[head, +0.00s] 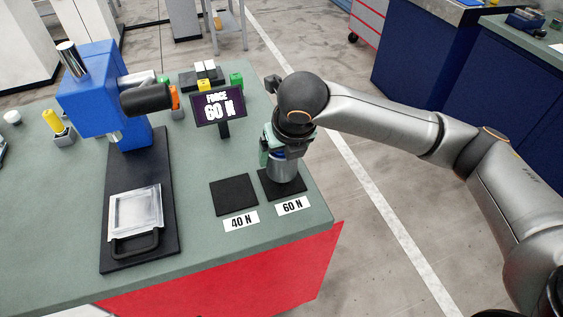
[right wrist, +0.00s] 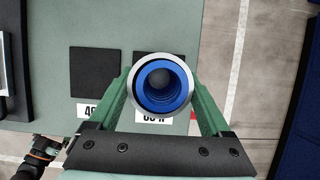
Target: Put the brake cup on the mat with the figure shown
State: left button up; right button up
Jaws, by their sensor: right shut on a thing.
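The brake cup (head: 281,168), a grey metal cylinder, is upright at the 60 N mat (head: 296,187). The right wrist view looks down into its blue ringed inside (right wrist: 163,87). My right gripper (head: 279,150) is shut on the cup, with a green finger on each side of it in the right wrist view (right wrist: 162,95). I cannot tell whether the cup's base touches the mat. The display (head: 219,107) reads "FORCE 60 N". The 40 N mat (head: 234,195) is bare, left of the 60 N mat. My left gripper is not in the head view.
A blue press (head: 90,95) with a black base and a metal tray (head: 135,213) stands left on the green table. The table's right edge is close to the 60 N mat.

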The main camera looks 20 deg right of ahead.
jog(key=shift+s+f, duration=0.1)
jog(key=shift+f, duration=1.2)
jog(key=shift+f, duration=0.1)
jog(key=o, duration=1.2)
jog(key=p+v, duration=0.1)
jog(key=v, duration=1.1)
jog(key=shift+a, duration=0.1)
